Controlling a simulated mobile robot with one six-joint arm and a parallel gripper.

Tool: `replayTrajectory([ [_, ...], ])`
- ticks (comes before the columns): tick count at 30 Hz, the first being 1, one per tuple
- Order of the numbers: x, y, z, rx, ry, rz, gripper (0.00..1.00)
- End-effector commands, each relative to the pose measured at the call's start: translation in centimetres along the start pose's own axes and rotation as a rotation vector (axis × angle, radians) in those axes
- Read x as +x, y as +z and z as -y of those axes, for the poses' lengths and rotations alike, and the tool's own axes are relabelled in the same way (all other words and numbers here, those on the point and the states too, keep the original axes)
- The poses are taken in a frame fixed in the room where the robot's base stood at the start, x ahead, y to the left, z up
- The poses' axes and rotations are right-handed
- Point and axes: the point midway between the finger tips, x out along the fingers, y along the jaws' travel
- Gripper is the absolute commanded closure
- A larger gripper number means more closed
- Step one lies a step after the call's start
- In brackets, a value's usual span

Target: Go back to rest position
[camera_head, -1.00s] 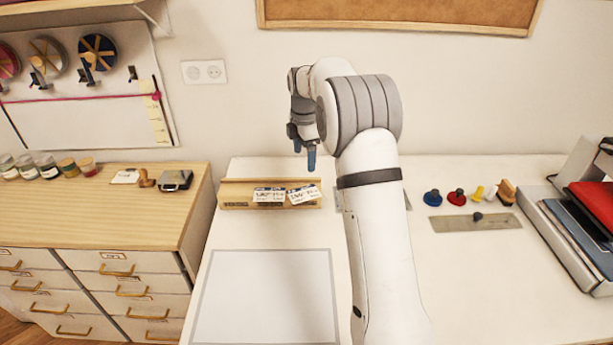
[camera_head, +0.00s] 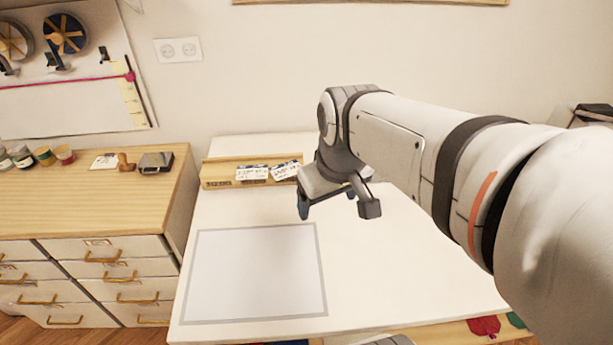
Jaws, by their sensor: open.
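My gripper (camera_head: 328,212) is open and empty. It hangs above the white table (camera_head: 410,270), near the back right corner of a grey-bordered white mat (camera_head: 258,270). My arm reaches in from the right side of the picture and hides the right part of the table. One finger is blue; the exact gap between the fingers is hard to see from this angle.
A wooden-topped drawer cabinet (camera_head: 80,205) stands to the left, with small jars (camera_head: 43,155), a stamp (camera_head: 126,162) and a dark metal box (camera_head: 156,162) on it. The wall with a socket (camera_head: 178,50) is behind. The mat and the table's front are clear.

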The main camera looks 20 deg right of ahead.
Motion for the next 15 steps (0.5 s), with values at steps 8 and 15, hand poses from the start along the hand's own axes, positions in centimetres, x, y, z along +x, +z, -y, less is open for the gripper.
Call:
replayTrajectory([
  [8, 0.8, 4.0, 2.0, 0.174, 0.003, -0.03, 0.21],
  [15, 0.8, 4.0, 1.9, 0.181, 0.003, -0.029, 0.21],
])
